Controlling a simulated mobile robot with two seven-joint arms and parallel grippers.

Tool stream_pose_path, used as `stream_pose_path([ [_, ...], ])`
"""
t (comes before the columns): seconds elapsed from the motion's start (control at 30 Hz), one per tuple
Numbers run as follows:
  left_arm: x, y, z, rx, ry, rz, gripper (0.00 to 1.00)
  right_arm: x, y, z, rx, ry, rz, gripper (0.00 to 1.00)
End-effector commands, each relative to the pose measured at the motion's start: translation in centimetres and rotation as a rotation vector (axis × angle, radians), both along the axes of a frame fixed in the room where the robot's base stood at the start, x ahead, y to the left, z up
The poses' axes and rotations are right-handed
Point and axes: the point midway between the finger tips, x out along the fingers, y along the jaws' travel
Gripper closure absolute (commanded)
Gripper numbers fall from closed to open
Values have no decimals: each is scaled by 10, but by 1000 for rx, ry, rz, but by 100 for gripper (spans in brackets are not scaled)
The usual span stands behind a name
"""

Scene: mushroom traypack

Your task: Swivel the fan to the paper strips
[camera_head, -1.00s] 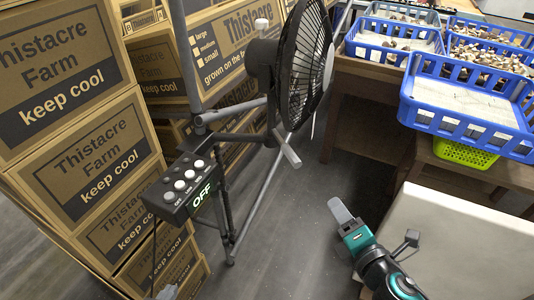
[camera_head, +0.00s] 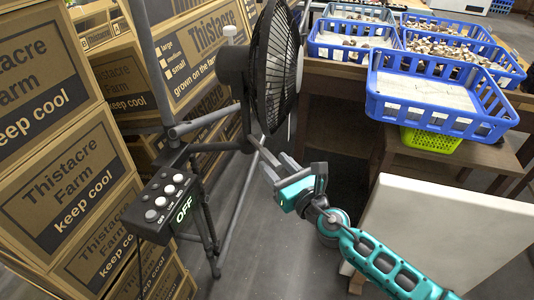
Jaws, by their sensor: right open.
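The black caged fan (camera_head: 276,68) stands on a grey tubular stand (camera_head: 170,95), its cage seen nearly edge-on and facing right. Its control box (camera_head: 158,207) has several round buttons and an "OFF" display. My teal right gripper (camera_head: 277,166) is open below the fan cage, with its fingers pointing up and left near a grey bar of the stand. Whether it touches the bar I cannot tell. I cannot make out any paper strips. My left gripper is not in view.
Stacked cardboard boxes (camera_head: 68,165) fill the left side. A blue crate (camera_head: 440,118) and others with mushrooms stand on dark wooden tables at the right. A green basket (camera_head: 430,140) sits under the nearest one. A white panel (camera_head: 450,235) is at lower right.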

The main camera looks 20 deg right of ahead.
Motion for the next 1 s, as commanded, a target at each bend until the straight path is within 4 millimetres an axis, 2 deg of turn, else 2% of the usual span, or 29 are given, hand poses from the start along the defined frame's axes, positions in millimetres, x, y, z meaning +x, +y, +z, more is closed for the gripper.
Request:
stream_pose_path([
  [0.1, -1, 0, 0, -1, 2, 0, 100, 20, 6, 1, 1, -2, 0, 52],
  [0.3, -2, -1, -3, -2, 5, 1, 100, 38, 11, -1, 1, 0, 0, 52],
  [0.67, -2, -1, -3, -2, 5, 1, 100, 42, 12, -1, 1, 1, 1, 52],
  [1.0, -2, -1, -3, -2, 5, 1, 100, 42, 12, -1, 1, 1, 0, 85],
])
